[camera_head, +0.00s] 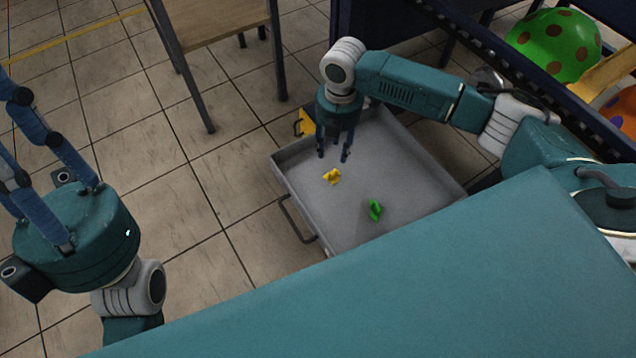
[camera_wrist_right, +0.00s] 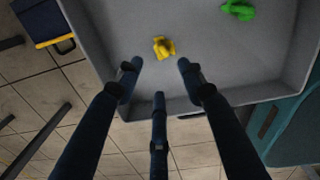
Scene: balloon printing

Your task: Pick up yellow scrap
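The yellow scrap (camera_head: 332,176) lies on the floor of a grey tray (camera_head: 301,196), left of the tray's middle. It also shows in the right wrist view (camera_wrist_right: 164,47), just beyond my right fingertips. My right gripper (camera_head: 334,152) points down over the tray, above and a little behind the scrap in the head view. Its fingers are spread and empty, and they do not touch the scrap. My left gripper (camera_head: 38,125) is at the left, raised over the floor, with its fingers apart and nothing between them.
A green scrap (camera_head: 375,210) lies in the same tray, right of the yellow one. The tray has raised walls and a dark handle (camera_head: 297,220) on its left side. A wooden-topped stool (camera_head: 215,20) stands behind. Spotted balloons (camera_head: 556,45) sit at the upper right.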

